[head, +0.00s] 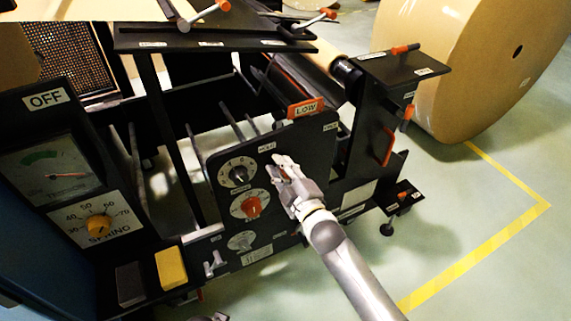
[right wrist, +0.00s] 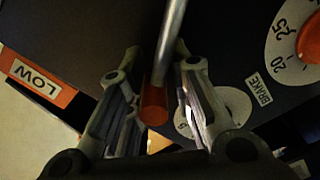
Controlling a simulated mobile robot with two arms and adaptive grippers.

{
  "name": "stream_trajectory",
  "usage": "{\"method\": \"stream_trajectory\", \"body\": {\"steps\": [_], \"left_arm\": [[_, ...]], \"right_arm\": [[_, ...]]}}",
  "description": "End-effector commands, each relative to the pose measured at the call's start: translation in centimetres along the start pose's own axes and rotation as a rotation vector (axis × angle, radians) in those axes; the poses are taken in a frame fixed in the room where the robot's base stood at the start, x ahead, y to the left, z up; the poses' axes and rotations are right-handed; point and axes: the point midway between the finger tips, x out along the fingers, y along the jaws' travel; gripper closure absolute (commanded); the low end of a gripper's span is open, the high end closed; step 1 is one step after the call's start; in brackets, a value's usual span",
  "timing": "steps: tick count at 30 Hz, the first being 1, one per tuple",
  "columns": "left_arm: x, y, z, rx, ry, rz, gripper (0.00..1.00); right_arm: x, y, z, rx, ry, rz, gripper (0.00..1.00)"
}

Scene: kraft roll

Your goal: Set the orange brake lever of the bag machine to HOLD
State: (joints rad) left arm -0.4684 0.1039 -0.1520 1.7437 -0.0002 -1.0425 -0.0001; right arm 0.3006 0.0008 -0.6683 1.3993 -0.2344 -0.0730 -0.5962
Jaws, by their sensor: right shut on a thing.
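The bag machine's dark side panel (head: 305,140) stands in the middle of the head view. My right gripper (head: 283,168) is at the front of this panel, right of the dials. In the right wrist view, an orange grip (right wrist: 154,106) on a metal rod (right wrist: 173,45) lies between the fingers of my right gripper (right wrist: 158,80). The gripper is shut on this lever. A BRAKE label (right wrist: 259,90) is beside it, near a dial. In the head view the gripper hides the lever, and I cannot read its setting. My left gripper is not clearly visible.
An orange LOW sign (head: 306,109) tops the panel. A red-knobbed dial (head: 251,207) is left of my gripper. A gauge console (head: 65,180) stands at the left. A large kraft roll (head: 465,65) stands back right. Floor right of my arm is clear, with yellow tape (head: 500,235).

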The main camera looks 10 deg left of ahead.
Motion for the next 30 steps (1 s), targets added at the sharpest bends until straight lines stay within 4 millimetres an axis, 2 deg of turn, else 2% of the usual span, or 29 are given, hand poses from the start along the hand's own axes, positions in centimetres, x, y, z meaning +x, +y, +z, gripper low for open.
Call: {"method": "stream_trajectory", "body": {"steps": [1,16,17,21,30], "left_arm": [[-0.08,-0.01,-0.06,0.000,0.001,0.000,0.21],[-0.24,-0.04,-0.24,0.000,0.004,0.000,0.21],[-0.24,-0.04,-0.23,0.000,0.004,0.000,0.21],[-0.23,-0.04,-0.21,-0.001,0.004,-0.001,0.21],[-0.06,-0.02,0.32,0.000,-0.006,0.000,0.21]], "right_arm": [[0.06,0.42,0.10,-0.021,-0.001,0.008,1.00],[0.08,0.29,-0.05,-0.039,0.001,0.008,1.00],[0.08,0.28,-0.06,-0.038,0.001,0.008,0.76],[0.06,0.15,-0.08,-0.034,0.001,0.006,0.59],[-0.01,-0.10,-0.12,-0.028,0.000,0.002,0.59]]}}
